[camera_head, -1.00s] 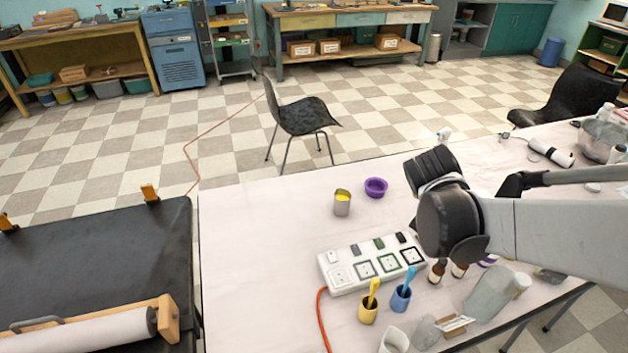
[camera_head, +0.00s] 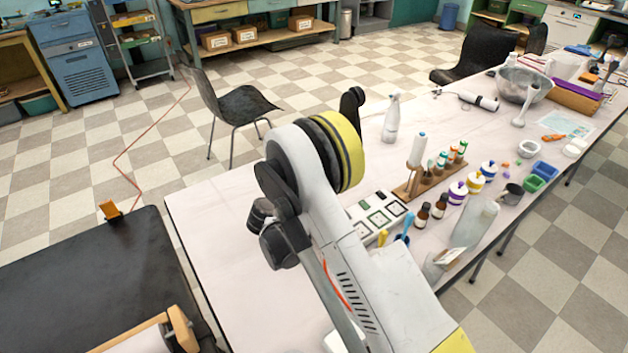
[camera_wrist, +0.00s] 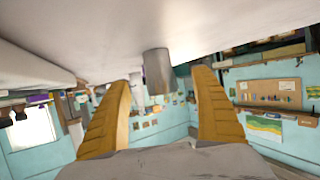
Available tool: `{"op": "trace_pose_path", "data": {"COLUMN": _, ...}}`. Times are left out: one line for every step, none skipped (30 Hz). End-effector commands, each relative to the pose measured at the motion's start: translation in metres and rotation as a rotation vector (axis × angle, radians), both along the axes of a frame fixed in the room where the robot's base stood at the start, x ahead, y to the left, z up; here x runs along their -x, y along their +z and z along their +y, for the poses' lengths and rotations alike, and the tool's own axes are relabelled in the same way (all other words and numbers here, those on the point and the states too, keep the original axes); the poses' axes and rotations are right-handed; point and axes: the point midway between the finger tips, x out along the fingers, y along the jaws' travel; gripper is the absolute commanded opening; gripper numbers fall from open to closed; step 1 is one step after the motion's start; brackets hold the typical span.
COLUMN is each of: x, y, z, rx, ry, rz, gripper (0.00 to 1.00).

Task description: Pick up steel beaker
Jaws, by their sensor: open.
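The steel beaker (camera_wrist: 157,72) shows in the wrist view as a plain grey cylinder standing on the white table (camera_wrist: 125,40), which appears upside down there. My gripper (camera_wrist: 163,79) is open, with its two yellow-brown fingers on either side of the view. The beaker lies in line with the gap between the fingertips, seemingly beyond them. I see no contact. In the head view my arm covers the beaker's place, and my fingers cannot be made out.
A spray bottle (camera_head: 391,120), a wooden rack (camera_head: 409,192) and several small bottles stand to the right. A dark chair (camera_head: 236,105) stands behind the table. The table's left part (camera_head: 225,235) is clear.

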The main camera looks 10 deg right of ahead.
Motion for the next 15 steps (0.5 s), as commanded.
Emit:
{"op": "trace_pose_path", "data": {"x": -0.007, "y": -0.007, "z": -0.006, "rx": -0.001, "ry": -0.002, "rz": 0.001, "gripper": 0.75}}
{"op": "trace_pose_path", "data": {"x": -0.011, "y": -0.008, "z": -0.009, "rx": -0.001, "ry": -0.004, "rz": 0.0, "gripper": 0.75}}
{"op": "trace_pose_path", "data": {"x": -0.014, "y": -0.01, "z": -0.012, "rx": -0.001, "ry": -0.002, "rz": 0.001, "gripper": 0.75}}
{"op": "trace_pose_path", "data": {"x": -0.017, "y": -0.011, "z": -0.013, "rx": -0.001, "ry": -0.001, "rz": 0.0, "gripper": 0.75}}
{"op": "trace_pose_path", "data": {"x": -0.018, "y": -0.011, "z": -0.015, "rx": -0.001, "ry": 0.0, "rz": 0.0, "gripper": 0.75}}
{"op": "trace_pose_path", "data": {"x": -0.02, "y": -0.012, "z": -0.017, "rx": 0.0, "ry": 0.0, "rz": 0.0, "gripper": 0.75}}
{"op": "trace_pose_path", "data": {"x": -0.022, "y": -0.012, "z": -0.018, "rx": 0.0, "ry": 0.0, "rz": 0.0, "gripper": 0.75}}
{"op": "trace_pose_path", "data": {"x": -0.024, "y": -0.013, "z": -0.02, "rx": 0.0, "ry": -0.001, "rz": 0.001, "gripper": 0.75}}
{"op": "trace_pose_path", "data": {"x": -0.026, "y": -0.015, "z": -0.023, "rx": 0.0, "ry": -0.002, "rz": 0.001, "gripper": 0.75}}
{"op": "trace_pose_path", "data": {"x": -0.029, "y": -0.016, "z": -0.025, "rx": 0.0, "ry": -0.002, "rz": 0.001, "gripper": 0.75}}
{"op": "trace_pose_path", "data": {"x": -0.032, "y": -0.018, "z": -0.028, "rx": 0.001, "ry": -0.002, "rz": 0.0, "gripper": 0.75}}
{"op": "trace_pose_path", "data": {"x": -0.037, "y": -0.02, "z": -0.033, "rx": 0.001, "ry": -0.002, "rz": 0.0, "gripper": 0.75}}
{"op": "trace_pose_path", "data": {"x": -0.04, "y": -0.022, "z": -0.037, "rx": -0.001, "ry": -0.002, "rz": 0.001, "gripper": 0.75}}
{"op": "trace_pose_path", "data": {"x": -0.044, "y": -0.024, "z": -0.04, "rx": -0.001, "ry": -0.002, "rz": 0.001, "gripper": 0.75}}
{"op": "trace_pose_path", "data": {"x": -0.049, "y": -0.026, "z": -0.043, "rx": -0.001, "ry": -0.002, "rz": 0.001, "gripper": 0.75}}
